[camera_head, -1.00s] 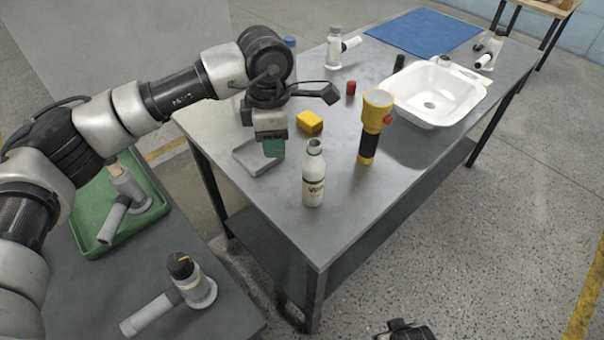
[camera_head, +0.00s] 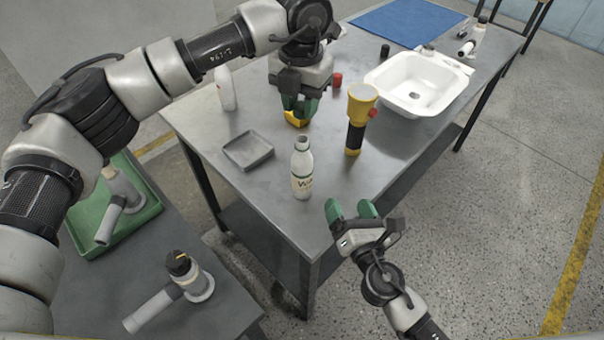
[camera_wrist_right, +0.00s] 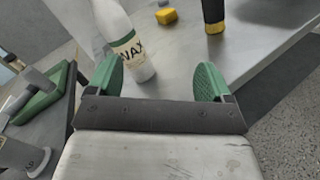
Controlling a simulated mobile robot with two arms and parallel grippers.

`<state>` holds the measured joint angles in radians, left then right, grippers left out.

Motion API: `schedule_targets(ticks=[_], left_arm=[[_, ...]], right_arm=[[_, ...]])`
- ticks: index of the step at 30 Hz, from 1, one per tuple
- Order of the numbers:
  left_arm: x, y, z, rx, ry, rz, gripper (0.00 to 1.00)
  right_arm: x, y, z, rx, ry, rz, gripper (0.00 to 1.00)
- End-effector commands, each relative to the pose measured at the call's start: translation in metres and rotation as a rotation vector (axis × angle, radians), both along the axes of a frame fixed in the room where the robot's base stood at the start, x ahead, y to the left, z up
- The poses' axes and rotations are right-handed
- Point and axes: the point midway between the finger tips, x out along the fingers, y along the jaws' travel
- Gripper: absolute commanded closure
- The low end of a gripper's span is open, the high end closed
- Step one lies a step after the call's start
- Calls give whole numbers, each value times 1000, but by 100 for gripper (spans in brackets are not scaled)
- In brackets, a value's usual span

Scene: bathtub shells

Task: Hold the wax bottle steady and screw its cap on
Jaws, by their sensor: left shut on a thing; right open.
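The wax bottle (camera_head: 302,174), white with a "WAX" label, stands upright on the grey workbench near its front corner, its mouth open and uncapped. It also shows in the right wrist view (camera_wrist_right: 128,48), beyond the left finger. My left gripper (camera_head: 298,106) is above the bench behind the bottle, apart from it. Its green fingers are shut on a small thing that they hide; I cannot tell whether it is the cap. My right gripper (camera_head: 353,211) is open and empty, off the bench's front edge, right of the bottle and apart from it.
A yellow block (camera_head: 296,121) lies below my left gripper. A yellow-black flashlight (camera_head: 356,120) stands right of the bottle. An empty grey tray (camera_head: 248,150) lies to its left. A red cylinder (camera_head: 337,79) and a white sink (camera_head: 418,84) are further back. Bare bench surrounds the bottle.

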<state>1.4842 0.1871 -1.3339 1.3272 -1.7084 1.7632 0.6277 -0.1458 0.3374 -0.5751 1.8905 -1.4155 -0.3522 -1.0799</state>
Motion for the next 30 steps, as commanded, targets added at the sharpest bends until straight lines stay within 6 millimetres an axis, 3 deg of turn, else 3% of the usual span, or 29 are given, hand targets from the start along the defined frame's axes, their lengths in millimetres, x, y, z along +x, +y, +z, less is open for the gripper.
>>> schedule_targets(ticks=[3,9,23,30], left_arm=[[0,-1,1,0,0,10,90],[0,-1,1,1,0,16,90],[0,-1,1,0,0,16,90],[0,-1,1,0,0,16,90]], right_arm=[[-1,20,-8,-225,-82,124,19],[-5,36,-19,-414,-153,227,19],[-2,39,-20,-430,-159,234,19],[27,56,-19,-426,-160,232,19]])
